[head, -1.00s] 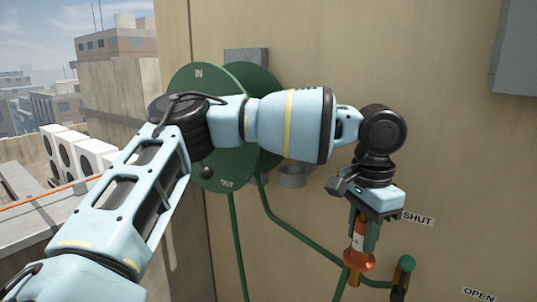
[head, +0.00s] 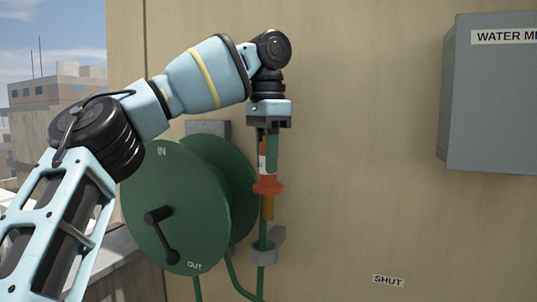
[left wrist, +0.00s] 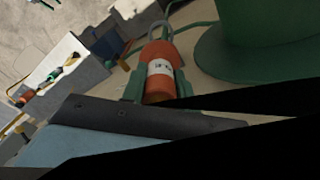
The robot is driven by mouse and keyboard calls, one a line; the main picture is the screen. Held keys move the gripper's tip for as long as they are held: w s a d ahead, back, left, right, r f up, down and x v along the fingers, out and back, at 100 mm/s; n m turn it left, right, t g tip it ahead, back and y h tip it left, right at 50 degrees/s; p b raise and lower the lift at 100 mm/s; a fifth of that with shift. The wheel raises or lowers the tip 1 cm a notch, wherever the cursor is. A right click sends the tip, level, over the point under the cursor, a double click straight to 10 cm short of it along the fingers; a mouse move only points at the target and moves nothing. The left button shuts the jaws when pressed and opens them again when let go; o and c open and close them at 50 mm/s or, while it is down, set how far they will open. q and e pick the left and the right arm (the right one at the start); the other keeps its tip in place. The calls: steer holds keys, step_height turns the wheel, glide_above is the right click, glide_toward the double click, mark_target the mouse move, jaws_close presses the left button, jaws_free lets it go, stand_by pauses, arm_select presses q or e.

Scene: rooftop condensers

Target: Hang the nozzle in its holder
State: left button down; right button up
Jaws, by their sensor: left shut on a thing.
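The nozzle (head: 267,187) is orange-red with a white label, a wide collar and a brass-coloured tip pointing down. My left gripper (head: 267,160) is shut on its upper body and holds it upright. The holder (head: 264,254) is a grey ring on the wall; the tip is just above it and apart from it in the head view. A green hose runs down beside the tip, past the ring. In the left wrist view the nozzle (left wrist: 160,72) sits between the green fingers, with the grey ring (left wrist: 160,29) beyond it. My right gripper is not in view.
A green hose reel (head: 178,215) with a black crank stands close left of the holder. A grey box (head: 495,100) is on the wall at the upper right. The wall between is clear, with a SHUT label (head: 388,281) low down.

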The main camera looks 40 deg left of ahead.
mark_target(262, 185)
arm_select(q)
steer(key=shift+s+a, duration=0.3)
steer(key=shift+w+d+f, duration=0.1)
steer(key=shift+f, duration=2.3)
steer(key=shift+f, duration=1.8)
